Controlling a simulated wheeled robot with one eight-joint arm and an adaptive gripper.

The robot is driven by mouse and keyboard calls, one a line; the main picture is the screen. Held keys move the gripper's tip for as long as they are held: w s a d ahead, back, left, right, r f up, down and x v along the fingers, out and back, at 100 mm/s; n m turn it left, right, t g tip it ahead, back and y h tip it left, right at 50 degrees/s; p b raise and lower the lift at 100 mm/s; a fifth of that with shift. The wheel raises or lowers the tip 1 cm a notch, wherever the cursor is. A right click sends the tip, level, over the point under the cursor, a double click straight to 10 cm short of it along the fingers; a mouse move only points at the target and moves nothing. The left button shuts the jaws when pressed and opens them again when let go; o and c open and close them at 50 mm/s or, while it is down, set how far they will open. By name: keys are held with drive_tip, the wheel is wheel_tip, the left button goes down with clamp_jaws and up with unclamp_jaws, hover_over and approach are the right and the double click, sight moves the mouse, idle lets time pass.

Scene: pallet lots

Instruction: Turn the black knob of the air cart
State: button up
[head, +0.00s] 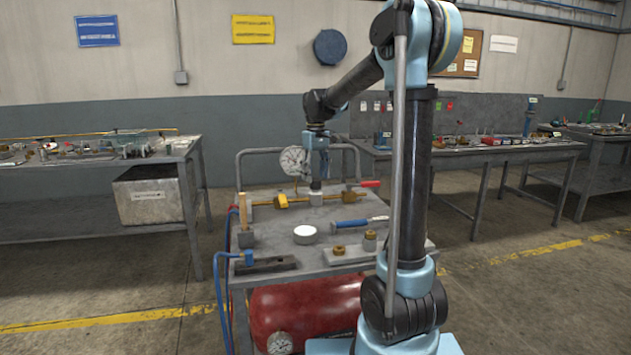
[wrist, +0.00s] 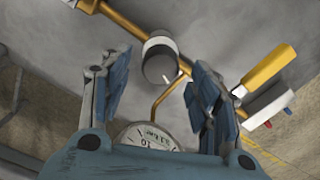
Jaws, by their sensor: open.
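The air cart (head: 265,218) stands in front of me with a brass pipe (head: 335,197) along the back of its top. In the wrist view the black knob (wrist: 158,64) is a short dark cylinder with a light pointer mark, on a pale collar on the brass pipe (wrist: 118,20). My gripper (wrist: 161,58) is open, with its blue fingers on either side of the knob; a gap shows to each finger. In the head view my gripper (head: 317,184) points down over the pipe, and the knob cannot be made out there. A gauge (wrist: 146,137) is partly hidden by my gripper.
A yellow handle (wrist: 268,68) lies right of the knob, close to the right finger. On the cart are a blue-handled tool (head: 352,224), a white round lid (head: 305,234) and a wooden-handled tool (head: 243,213). A red tank (head: 310,308) sits below.

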drive_tip(key=shift+f, duration=1.1)
drive_tip(key=shift+c, duration=0.5)
drive_tip(key=c, duration=1)
drive_tip(key=shift+o, duration=0.2)
drive_tip(key=o, duration=1.1)
drive_tip(key=shift+c, duration=0.2)
